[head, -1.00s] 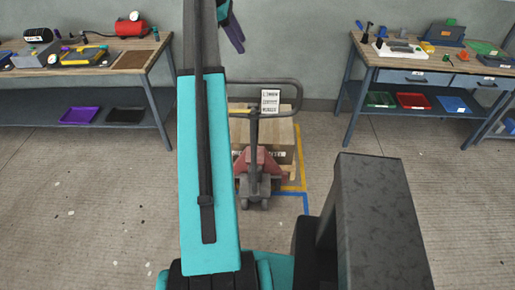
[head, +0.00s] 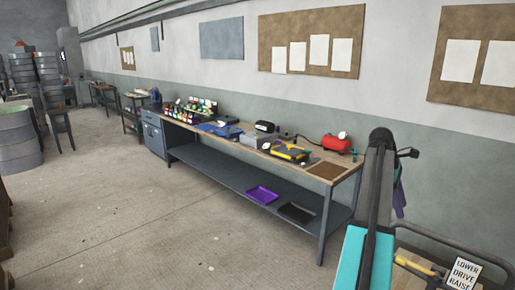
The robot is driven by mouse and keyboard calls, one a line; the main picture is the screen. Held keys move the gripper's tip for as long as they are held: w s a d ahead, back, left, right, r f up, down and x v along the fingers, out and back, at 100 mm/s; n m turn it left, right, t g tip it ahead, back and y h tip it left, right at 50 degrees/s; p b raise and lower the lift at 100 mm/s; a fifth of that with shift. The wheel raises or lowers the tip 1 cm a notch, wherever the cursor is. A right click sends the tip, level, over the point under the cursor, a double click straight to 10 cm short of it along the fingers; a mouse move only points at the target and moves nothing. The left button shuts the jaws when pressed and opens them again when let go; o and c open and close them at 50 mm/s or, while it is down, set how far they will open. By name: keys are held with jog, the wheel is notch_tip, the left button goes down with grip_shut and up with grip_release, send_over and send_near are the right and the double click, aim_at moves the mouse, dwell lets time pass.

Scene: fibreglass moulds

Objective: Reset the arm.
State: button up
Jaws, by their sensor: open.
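My arm (head: 366,245) rises at the lower right of the head view, a teal link with a dark strip, ending at a dark joint at the top. A small dark part and a purple-and-teal piece (head: 399,197) show just right of it, against the wall. I cannot make out jaws there; my gripper is not visible, and I cannot see anything held.
A long workbench (head: 326,171) runs along the wall left of my arm, with a red cylinder (head: 337,143), bottles and tools on top. Its lower shelf holds a purple tray (head: 262,194) and a black tray (head: 297,212). A pallet jack's handle (head: 475,252) is close at lower right. Open floor lies left.

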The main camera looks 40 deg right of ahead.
jog(key=w+a+f+n+b, duration=0.1)
jog(key=w+a+f, duration=0.4)
jog(key=w+f, duration=0.15)
jog(key=w+a+f+n+y+b, duration=0.1)
jog(key=w+a+f+n, duration=0.1)
jog(key=w+a+f, duration=0.45)
jog(key=w+a+f+n+b, duration=0.15)
jog(key=w+f, duration=0.25)
jog(key=f, duration=0.5)
jog(key=w+a+f+n+g+b, duration=0.1)
jog(key=w+a+f, duration=0.2)
jog(key=a+f, duration=0.8)
jog(key=w+a+f+n+g+b, duration=0.1)
jog(key=w+a+f+n+b, duration=0.15)
jog(key=a+f, duration=0.85)
jog(key=s+a+f+b, duration=0.1)
jog(key=s+a+f, duration=0.2)
jog(key=a+f, duration=0.65)
jog(key=s+a+f+b, duration=0.1)
jog(key=s+a+f, duration=0.2)
jog(key=a+f, duration=0.65)
jog(key=s+a+f+m+b, duration=0.1)
jog(key=s+a+f+m, duration=0.3)
jog(key=s+a, duration=0.4)
jog(key=s+a+f+m+y+b, duration=0.1)
jog(key=s+a+f+m, duration=0.4)
jog(key=s+a+m, duration=0.2)
jog(key=shift+s+a+f+y, duration=0.25)
jog(key=shift+s+a, duration=0.3)
jog(key=shift+a, duration=0.35)
